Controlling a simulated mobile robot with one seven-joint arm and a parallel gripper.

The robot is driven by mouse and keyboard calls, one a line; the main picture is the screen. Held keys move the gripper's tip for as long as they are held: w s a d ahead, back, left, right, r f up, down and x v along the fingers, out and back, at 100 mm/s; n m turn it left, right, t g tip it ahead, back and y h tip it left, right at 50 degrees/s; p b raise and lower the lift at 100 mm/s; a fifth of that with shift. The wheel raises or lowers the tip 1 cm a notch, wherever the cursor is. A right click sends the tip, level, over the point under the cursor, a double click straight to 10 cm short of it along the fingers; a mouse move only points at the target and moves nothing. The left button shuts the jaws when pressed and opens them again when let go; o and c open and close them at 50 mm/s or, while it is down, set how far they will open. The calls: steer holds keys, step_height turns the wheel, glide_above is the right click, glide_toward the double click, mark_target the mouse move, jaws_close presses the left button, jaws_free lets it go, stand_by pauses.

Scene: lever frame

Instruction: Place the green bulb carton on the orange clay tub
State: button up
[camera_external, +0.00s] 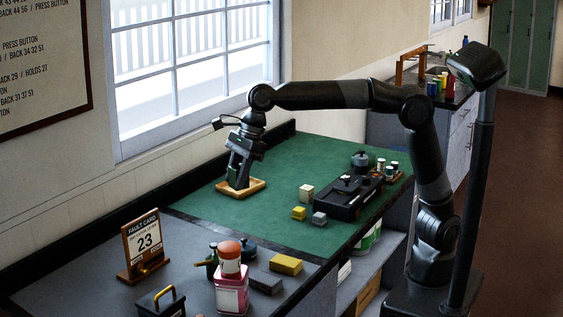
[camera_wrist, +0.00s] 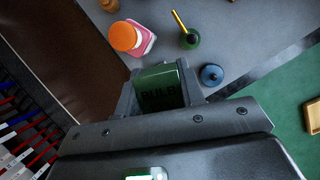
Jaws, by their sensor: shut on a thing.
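My gripper (camera_external: 238,182) is shut on the green bulb carton (camera_wrist: 160,87), whose dark lettering faces the wrist camera. In the external view the carton is hard to tell apart from the dark fingers, which overlap the wooden tray; I cannot tell their height above it. The orange clay tub (camera_external: 230,248) sits on top of a pink and white container (camera_external: 231,294) on the grey bench at the front. The tub also shows in the wrist view (camera_wrist: 124,36), up and left of the held carton and apart from it.
Around the tub stand a dark green bottle (camera_external: 212,262), a dark blue pot (camera_external: 248,250), a yellow block (camera_external: 286,264) and a grey block (camera_external: 264,283). The fault card stand (camera_external: 142,246) is left. The wooden tray (camera_external: 260,184) lies on the green mat, with clear mat nearby.

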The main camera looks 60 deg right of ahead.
glide_above(222, 248)
steer(key=d, duration=0.1)
steer(key=f, duration=0.7)
steer(key=shift+s+d, duration=0.1)
steer(key=shift+s, duration=0.15)
steer(key=shift+f, duration=1.95)
steer(key=shift+f, duration=0.1)
steer(key=o, duration=1)
